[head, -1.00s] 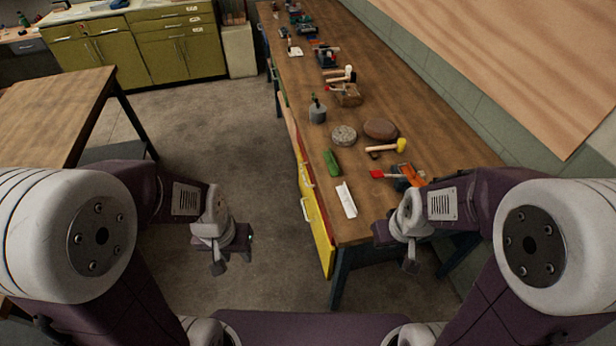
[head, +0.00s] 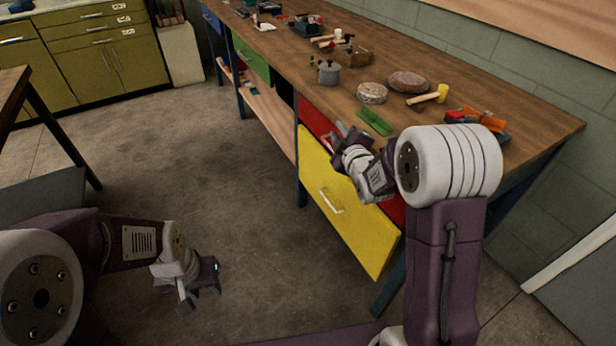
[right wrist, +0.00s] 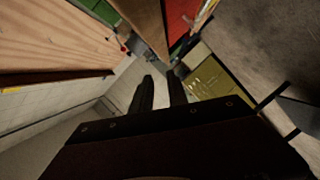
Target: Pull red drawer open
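The red drawer (head: 314,121) sits in the front of the workbench, above a yellow drawer front. My right arm covers its middle, and red shows again at the right beside the yellow front. The red front also shows at the top of the right wrist view (right wrist: 180,22). My right gripper (head: 342,132) is at the bench's front edge, before the red drawer. In the right wrist view its two fingers (right wrist: 161,84) stand apart with nothing between them. I cannot tell whether it touches the drawer. My left gripper (head: 198,288) hangs over the floor at lower left, away from the bench.
The yellow drawer front (head: 350,205) with a pale handle is below. The benchtop (head: 490,100) holds a green object (head: 375,122), stones, a mallet and several tools. A wooden table (head: 12,90) stands at left. The floor (head: 190,150) between is clear.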

